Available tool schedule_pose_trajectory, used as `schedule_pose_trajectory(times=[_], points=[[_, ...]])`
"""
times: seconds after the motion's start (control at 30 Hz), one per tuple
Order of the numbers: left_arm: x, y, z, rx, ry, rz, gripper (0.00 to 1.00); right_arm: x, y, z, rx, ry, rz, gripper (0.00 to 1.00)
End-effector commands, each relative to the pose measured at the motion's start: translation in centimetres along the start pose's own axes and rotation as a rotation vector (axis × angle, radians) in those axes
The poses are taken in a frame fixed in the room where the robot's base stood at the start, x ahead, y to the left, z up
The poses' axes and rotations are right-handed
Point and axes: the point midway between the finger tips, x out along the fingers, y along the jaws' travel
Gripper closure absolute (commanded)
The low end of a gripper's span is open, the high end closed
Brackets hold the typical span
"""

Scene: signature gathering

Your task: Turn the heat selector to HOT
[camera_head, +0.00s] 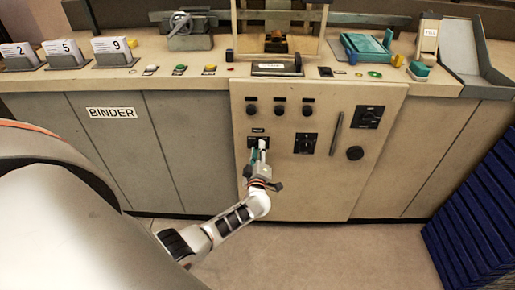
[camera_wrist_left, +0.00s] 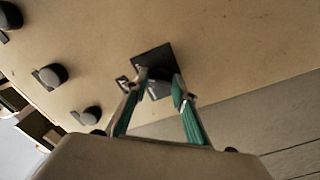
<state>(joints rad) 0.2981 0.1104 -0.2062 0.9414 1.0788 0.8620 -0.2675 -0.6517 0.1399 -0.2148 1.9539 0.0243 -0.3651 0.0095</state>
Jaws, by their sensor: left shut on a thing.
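A black selector knob on a dark square plate (camera_wrist_left: 153,58) is on the beige front panel (camera_head: 325,190) of the binder machine. Its lettering is too small to read. My left gripper (camera_head: 258,148) reaches up to this knob from below in the head view. In the left wrist view its two green-sided fingers (camera_wrist_left: 160,90) are on either side of the knob and shut on it. The fingers partly hide the knob, so I cannot tell which setting it points to. My right gripper is not in view.
A second selector plate (camera_head: 305,143) is just right of the gripped knob. Three small knobs (camera_head: 279,110) sit in a row above. A slanted handle (camera_head: 336,133), another selector (camera_head: 368,116) and a round black knob (camera_head: 355,153) are further right. Blue stacked panels (camera_head: 475,225) stand at the right. Floor in front is clear.

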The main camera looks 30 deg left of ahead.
Motion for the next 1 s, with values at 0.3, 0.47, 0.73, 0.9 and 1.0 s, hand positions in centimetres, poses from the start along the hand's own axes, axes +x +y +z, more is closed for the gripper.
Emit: schedule_pose_trajectory(times=[0.3,0.47,0.73,0.9,1.0], points=[[-0.1,-0.1,0.1,0.095,-0.002,-0.001,0.95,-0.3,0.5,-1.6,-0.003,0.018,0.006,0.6],[-0.1,-0.1,0.1,0.109,-0.002,-0.001,0.95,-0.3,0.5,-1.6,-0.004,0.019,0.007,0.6],[-0.1,-0.2,0.1,0.11,-0.002,-0.001,0.95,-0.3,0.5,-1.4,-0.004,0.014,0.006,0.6],[-0.1,-0.1,0.1,0.108,-0.002,-0.001,0.57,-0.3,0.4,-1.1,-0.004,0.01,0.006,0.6],[-0.1,-0.1,0.1,0.108,-0.001,-0.001,0.57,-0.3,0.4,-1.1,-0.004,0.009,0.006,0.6]])
